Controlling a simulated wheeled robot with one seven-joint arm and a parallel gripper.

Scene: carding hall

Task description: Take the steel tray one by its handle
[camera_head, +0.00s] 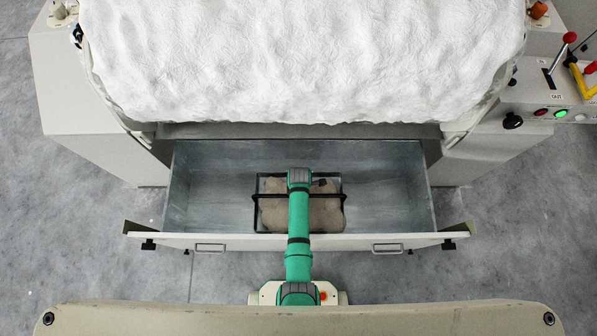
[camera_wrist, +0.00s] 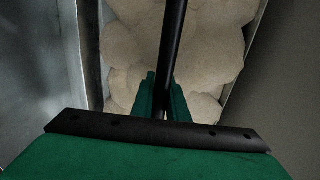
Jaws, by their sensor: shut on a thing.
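The steel tray (camera_head: 257,215) is a dark-edged box standing inside an open grey drawer (camera_head: 200,190). It holds a lumpy beige-brown mass (camera_head: 276,214). Its black bar handle (camera_head: 330,196) crosses over the middle from side to side. In the wrist view the handle (camera_wrist: 173,45) runs down between the green fingers of my gripper (camera_wrist: 162,95). My gripper is shut on the handle, above the beige lumps. In the head view my arm covers the gripper and the middle of the handle. I cannot tell whether the tray touches the drawer floor.
The drawer's floor is bare left and right of the tray. Its front panel (camera_head: 340,242) has two small pulls. A machine with a big white fibre roll (camera_head: 300,60) overhangs the back. Levers and buttons (camera_head: 560,113) are at right. Grey floor (camera_head: 85,230) is clear on both sides.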

